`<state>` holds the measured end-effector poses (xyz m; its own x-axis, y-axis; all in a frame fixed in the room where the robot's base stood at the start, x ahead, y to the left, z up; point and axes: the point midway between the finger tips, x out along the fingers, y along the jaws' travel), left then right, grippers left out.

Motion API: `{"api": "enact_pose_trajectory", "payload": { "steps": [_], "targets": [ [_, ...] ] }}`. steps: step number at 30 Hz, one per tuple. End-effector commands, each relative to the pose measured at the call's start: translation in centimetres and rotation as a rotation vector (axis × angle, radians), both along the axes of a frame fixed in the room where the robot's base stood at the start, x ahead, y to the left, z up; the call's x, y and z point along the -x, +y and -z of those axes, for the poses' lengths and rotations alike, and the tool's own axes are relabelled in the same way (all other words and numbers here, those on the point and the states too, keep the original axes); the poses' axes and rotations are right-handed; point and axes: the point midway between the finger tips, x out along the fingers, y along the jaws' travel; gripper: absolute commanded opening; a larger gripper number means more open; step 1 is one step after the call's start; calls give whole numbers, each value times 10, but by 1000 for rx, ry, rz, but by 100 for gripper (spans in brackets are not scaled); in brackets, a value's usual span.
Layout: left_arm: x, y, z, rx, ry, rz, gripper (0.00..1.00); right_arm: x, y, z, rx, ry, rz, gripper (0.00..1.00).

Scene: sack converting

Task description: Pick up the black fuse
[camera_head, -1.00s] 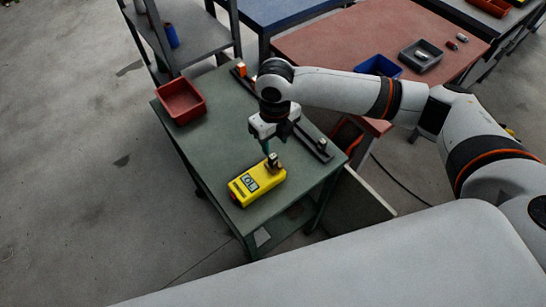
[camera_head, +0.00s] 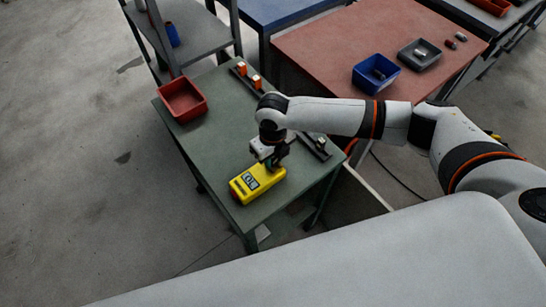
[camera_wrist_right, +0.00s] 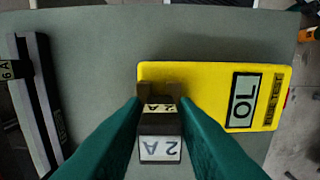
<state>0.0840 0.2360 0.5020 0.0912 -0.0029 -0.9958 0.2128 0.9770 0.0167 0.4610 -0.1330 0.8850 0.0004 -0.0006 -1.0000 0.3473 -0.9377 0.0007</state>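A dark fuse (camera_wrist_right: 160,130) with white "2 A" labels stands at the yellow tester (camera_wrist_right: 210,75), whose display reads "OL". My right gripper's green fingers (camera_wrist_right: 161,100) are on either side of the fuse, very close to its sides; I cannot tell whether they press on it. Two brown posts show just behind the fuse. In the head view, my right gripper (camera_head: 273,163) is low over the yellow tester (camera_head: 250,186) and hides most of the fuse. My left gripper is not in view.
The tester lies on the green table (camera_head: 222,125). A red bin (camera_head: 183,99) stands at its far left corner. Dark rails hold orange-and-white pieces (camera_head: 241,68) and a white piece (camera_head: 321,142). A blue bin (camera_head: 376,73) and a grey bin (camera_head: 419,54) stand on the red table.

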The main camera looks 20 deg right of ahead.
Motion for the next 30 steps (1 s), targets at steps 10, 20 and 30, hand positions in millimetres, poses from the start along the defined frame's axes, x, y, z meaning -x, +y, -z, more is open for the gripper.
{"api": "enact_pose_trajectory", "payload": {
  "steps": [10,20,30],
  "targets": [
    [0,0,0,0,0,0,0,0,0,-1,0,0,0,0],
    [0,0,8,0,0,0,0,-2,0,-37,-2,-6,-1,0],
    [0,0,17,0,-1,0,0,-1,0,-94,-1,-2,2,0]
  ]
}}
